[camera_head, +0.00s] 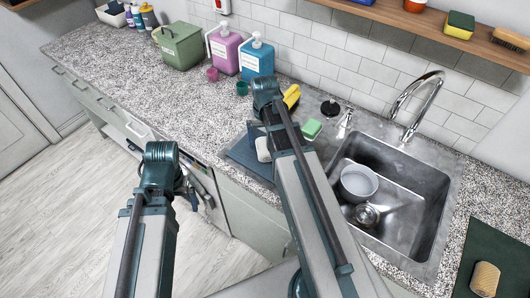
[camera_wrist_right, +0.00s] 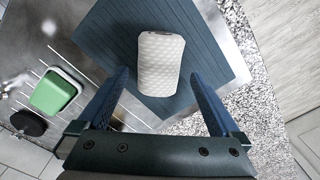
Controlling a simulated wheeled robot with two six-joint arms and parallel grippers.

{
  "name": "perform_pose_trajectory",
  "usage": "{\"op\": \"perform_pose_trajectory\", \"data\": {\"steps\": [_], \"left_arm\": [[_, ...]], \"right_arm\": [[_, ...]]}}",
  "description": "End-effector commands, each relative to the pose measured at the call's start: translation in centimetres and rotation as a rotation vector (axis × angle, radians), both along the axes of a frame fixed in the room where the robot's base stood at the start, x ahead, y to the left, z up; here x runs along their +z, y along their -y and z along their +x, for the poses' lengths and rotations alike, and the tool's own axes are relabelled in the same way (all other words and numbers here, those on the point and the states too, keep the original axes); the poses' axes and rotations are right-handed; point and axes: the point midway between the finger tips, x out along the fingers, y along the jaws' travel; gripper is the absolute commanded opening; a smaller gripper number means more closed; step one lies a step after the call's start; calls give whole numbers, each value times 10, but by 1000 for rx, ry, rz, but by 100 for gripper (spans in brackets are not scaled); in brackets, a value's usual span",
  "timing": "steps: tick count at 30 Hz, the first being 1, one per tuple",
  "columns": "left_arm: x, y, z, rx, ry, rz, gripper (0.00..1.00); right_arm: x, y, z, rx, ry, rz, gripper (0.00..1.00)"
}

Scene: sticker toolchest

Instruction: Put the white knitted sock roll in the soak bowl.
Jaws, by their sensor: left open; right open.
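The white knitted sock roll (camera_wrist_right: 160,62) lies on a dark blue ribbed mat (camera_wrist_right: 105,40) in the right wrist view. In the head view the sock roll (camera_head: 263,150) shows beside my right arm, partly hidden by it. My right gripper (camera_wrist_right: 160,76) is open, with its fingers on either side of the sock roll's near end; contact cannot be told. A pale grey bowl (camera_head: 358,181), likely the soak bowl, sits in the sink. My left gripper (camera_head: 188,184) hangs in front of the counter's drawers, open and seemingly empty.
The steel sink (camera_head: 425,215) also holds a metal strainer-like piece (camera_head: 367,215). A green sponge block (camera_head: 312,128), a black stopper (camera_head: 330,108) and the faucet (camera_head: 415,100) are near it. A tan roll (camera_head: 484,279) lies on a dark mat at right.

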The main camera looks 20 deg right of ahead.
Motion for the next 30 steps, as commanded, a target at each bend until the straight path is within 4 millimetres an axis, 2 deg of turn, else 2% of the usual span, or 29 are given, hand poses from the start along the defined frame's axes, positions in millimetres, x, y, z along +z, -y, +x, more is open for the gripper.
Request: {"op": "perform_pose_trajectory", "data": {"steps": [1, 6, 15, 17, 27, 29, 30], "left_arm": [[-14, 0, 0, 0, 0, 0, 100], [-32, 0, 0, 1, 0, 0, 100], [-32, 0, 0, 1, 0, 0, 100], [-32, 0, 0, 1, 0, 0, 100], [-32, 0, 0, 1, 0, 0, 100], [-32, 0, 0, 1, 0, 0, 100], [-32, 0, 0, 1, 0, 0, 100]], "right_arm": [[-14, 2, 0, -1, 0, 0, 100], [-32, 2, 0, 0, 0, 0, 100], [-32, 2, 0, 1, 0, 0, 100], [-32, 2, 0, 1, 0, 0, 91], [-32, 2, 0, 1, 0, 0, 30], [-32, 2, 0, 1, 0, 0, 19], [-32, 2, 0, 1, 0, 0, 19]]}}
